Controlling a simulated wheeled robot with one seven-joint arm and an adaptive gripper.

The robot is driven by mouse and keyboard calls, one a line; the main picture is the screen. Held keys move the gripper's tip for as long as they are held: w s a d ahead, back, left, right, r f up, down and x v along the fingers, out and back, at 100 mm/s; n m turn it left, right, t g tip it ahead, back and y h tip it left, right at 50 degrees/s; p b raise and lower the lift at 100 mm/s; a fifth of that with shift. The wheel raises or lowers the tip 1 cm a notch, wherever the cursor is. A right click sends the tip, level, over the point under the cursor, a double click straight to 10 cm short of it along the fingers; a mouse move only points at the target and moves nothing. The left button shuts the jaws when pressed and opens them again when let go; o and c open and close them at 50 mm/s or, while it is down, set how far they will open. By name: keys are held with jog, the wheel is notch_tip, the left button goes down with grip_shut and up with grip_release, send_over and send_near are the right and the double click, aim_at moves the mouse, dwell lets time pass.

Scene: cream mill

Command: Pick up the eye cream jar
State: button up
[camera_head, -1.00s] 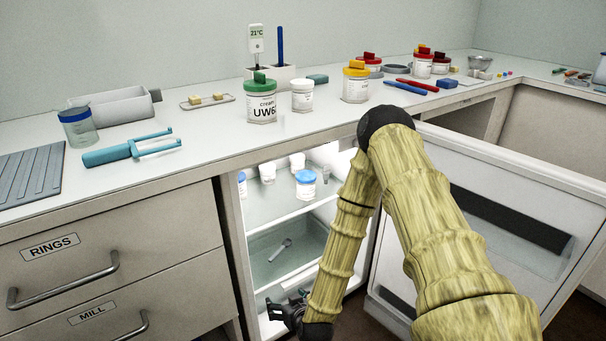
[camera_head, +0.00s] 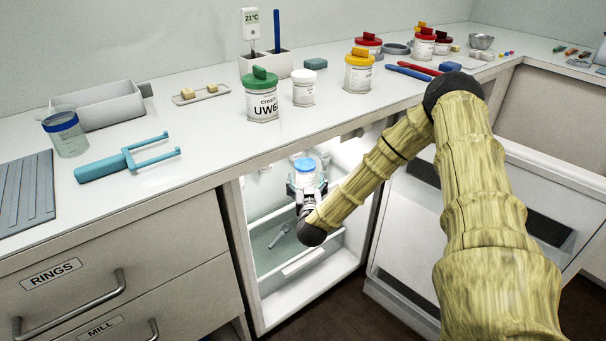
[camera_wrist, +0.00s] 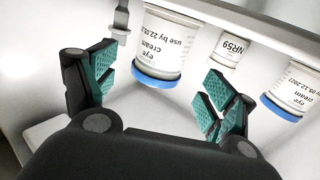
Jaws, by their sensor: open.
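The eye cream jar (camera_head: 304,177) is white with a blue lid and stands upright inside the open fridge under the counter. In the wrist view, which is upside down, its label (camera_wrist: 166,42) reads "eye cream" and "use by 22.05", the rest unclear. My gripper (camera_head: 305,188) is in the fridge in front of this jar, its fingers open to either side. In the wrist view the jar's lid shows between and just beyond the fingers (camera_wrist: 160,86); I cannot tell whether they touch. A second blue-lidded eye cream jar (camera_wrist: 294,88) stands at the right of the wrist view.
A white container marked NR59 (camera_wrist: 225,48) stands close behind, between the two jars in the wrist view. A clear fridge bin (camera_head: 285,240) holds a small tool below. The fridge door (camera_head: 480,220) hangs open at right. The counter above carries jars, tools and trays.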

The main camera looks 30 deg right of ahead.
aim_at(305, 167)
jog(key=shift+w+d+f, duration=0.15)
jog(key=shift+w+d, duration=0.25)
jog(key=shift+w, duration=0.1)
jog(key=shift+r+b+x, duration=0.2)
jog(key=shift+b+x, duration=0.2)
jog(key=shift+x, duration=1.05)
jog(key=shift+r+b+x, duration=0.2)
jog(key=shift+b+x, duration=0.2)
jog(key=shift+x, duration=1.1)
jog(key=shift+a, duration=0.1)
jog(key=c, duration=1)
jog(key=shift+c, duration=0.3)
jog(key=shift+r, duration=0.1)
